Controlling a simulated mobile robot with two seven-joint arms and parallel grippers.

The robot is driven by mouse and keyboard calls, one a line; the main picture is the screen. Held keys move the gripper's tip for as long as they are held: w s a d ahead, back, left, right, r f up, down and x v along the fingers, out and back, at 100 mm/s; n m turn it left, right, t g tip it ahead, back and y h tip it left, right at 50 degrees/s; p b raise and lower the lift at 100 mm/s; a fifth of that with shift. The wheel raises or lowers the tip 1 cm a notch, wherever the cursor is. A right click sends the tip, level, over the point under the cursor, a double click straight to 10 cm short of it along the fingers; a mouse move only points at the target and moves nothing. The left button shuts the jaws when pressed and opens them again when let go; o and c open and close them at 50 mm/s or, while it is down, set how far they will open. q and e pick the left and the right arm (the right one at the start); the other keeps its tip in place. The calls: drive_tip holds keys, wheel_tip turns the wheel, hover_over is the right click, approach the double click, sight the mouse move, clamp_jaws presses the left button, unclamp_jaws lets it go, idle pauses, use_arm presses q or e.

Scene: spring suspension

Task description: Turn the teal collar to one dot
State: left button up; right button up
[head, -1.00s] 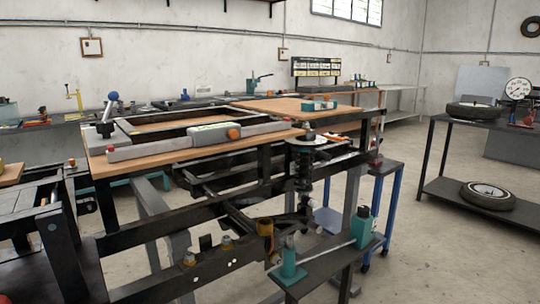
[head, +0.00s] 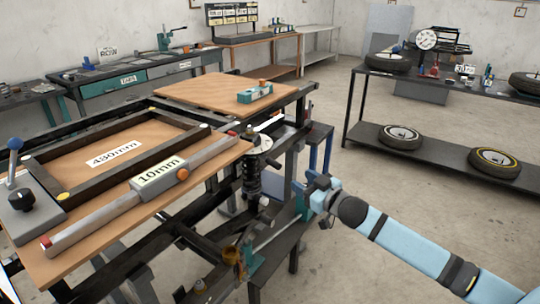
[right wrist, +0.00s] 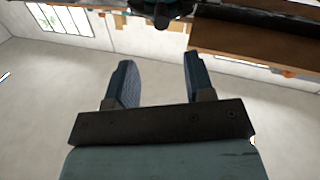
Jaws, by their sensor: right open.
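The spring and damper unit (head: 252,180) stands upright in the black frame at the middle of the head view, with a pale round plate (head: 258,146) near its top. I cannot make out a teal collar or its dots for certain at this size. My right gripper (head: 318,193) comes in from the lower right and is to the right of the spring unit, apart from it. In the right wrist view its two fingers (right wrist: 158,78) are spread with nothing between them. My left gripper is not in view.
A wooden board with a grey slide marked 10mm (head: 160,172) lies left of the spring. A teal fixture (head: 252,259) and rod are below it. A black shelf (head: 430,160) with wheels stands right. The floor between is clear.

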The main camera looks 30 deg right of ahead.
sight(279, 167)
drive_tip(key=w, duration=0.4)
drive_tip(key=w+a, duration=0.1)
drive_tip(key=w, duration=0.7)
drive_tip(key=shift+w+a, duration=0.25)
drive_tip(key=shift+a, duration=0.15)
drive_tip(key=shift+f, duration=0.1)
clamp_jaws()
